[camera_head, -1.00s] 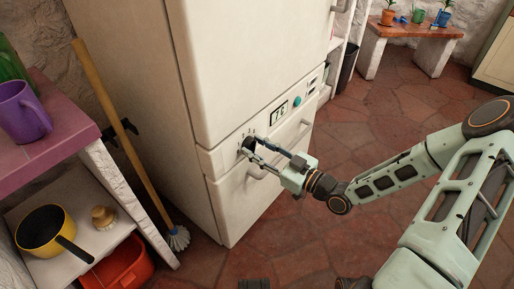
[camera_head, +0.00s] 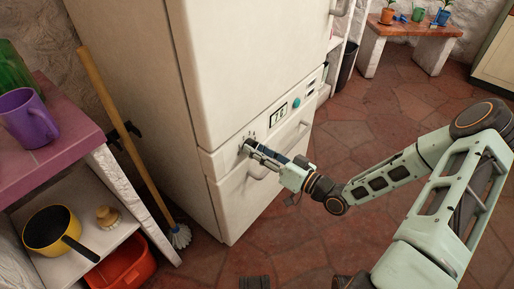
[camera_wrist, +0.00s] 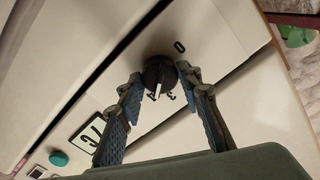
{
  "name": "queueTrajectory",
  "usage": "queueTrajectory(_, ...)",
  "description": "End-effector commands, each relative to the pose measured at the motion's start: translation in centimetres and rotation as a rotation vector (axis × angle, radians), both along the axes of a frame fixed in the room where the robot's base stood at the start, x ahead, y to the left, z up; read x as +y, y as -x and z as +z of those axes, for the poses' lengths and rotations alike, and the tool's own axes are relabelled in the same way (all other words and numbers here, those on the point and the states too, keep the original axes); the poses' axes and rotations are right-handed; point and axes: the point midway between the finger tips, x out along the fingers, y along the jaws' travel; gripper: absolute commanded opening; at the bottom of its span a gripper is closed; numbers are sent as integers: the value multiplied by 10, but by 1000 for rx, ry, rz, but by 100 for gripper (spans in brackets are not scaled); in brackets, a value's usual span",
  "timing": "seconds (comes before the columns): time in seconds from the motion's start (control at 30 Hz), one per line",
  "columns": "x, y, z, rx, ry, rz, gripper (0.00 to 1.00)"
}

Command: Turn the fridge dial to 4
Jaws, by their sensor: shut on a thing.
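The fridge (camera_head: 150,90) stands upright with a dark round dial (camera_head: 243,146) on its control strip. In the wrist view the dial (camera_wrist: 157,70) has a white pointer mark toward the bottom of the picture, near small printed figures. A 0 is printed above and right of it. My gripper (camera_wrist: 163,78) has one blue-padded finger on each side of the dial and is shut on it. In the head view my gripper (camera_head: 249,147) reaches the dial from the right and hides part of it.
A digital display (camera_head: 278,115) and a teal button (camera_head: 296,102) sit right of the dial. A drawer handle (camera_head: 258,174) is below my gripper. A broom (camera_head: 130,140) and a shelf with a yellow pan (camera_head: 50,228) stand left. Open tiled floor lies right.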

Motion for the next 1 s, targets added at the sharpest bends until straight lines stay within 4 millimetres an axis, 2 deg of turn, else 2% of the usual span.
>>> queueTrajectory(0.23,0,0,0,62,-46,0,8)
queueTrajectory(0.7,0,0,-1,73,-55,0,8)
queueTrajectory(0.73,0,0,-1,73,-55,0,34)
queueTrajectory(0.9,0,0,-1,73,-55,0,50)
queueTrajectory(1.0,0,0,-1,72,-56,0,50)
